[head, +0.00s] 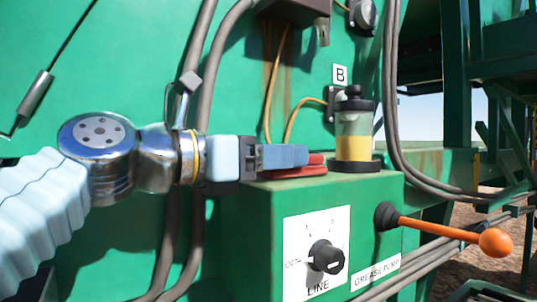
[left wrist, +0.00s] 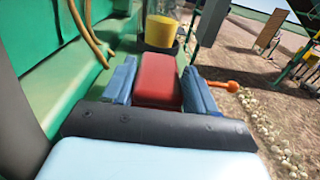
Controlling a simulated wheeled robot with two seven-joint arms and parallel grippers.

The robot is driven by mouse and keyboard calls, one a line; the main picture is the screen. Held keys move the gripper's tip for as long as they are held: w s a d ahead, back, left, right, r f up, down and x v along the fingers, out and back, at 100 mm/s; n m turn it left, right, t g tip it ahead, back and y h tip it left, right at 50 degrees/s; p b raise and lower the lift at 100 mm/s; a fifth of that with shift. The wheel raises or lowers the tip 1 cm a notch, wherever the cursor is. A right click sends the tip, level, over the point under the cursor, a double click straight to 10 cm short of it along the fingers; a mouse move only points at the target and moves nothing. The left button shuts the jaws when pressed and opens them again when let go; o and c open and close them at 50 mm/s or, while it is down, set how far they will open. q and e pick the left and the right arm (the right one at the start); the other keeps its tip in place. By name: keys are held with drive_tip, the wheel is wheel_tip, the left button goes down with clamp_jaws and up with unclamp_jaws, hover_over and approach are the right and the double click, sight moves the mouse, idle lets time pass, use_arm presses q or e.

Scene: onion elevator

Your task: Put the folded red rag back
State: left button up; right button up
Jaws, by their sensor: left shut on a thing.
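The folded red rag (head: 296,170) is at the top of the green grease pump box (head: 262,225), just left of the grease jar. My left gripper (head: 312,157) is shut on the rag, with the blue fingers on either side of it. In the left wrist view the rag (left wrist: 158,80) lies flat between the two fingers (left wrist: 158,85). Its underside looks touching or very close to the box top; I cannot tell which. My right gripper is in neither view.
The grease jar (head: 354,140) with yellow grease stands on the box beside the rag. A black selector knob (head: 325,257) and an orange-handled lever (head: 450,232) stick out of the box. Dark hoses (head: 390,90) and cables run along the green wall.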

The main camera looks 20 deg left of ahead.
use_arm(q)
drive_tip(key=o, duration=1)
drive_tip(key=shift+o, duration=0.2)
drive_tip(key=shift+s+a, duration=0.1)
drive_tip(key=b+v, duration=0.1)
drive_tip(key=v, duration=1.1)
drive_tip(key=shift+r, duration=0.1)
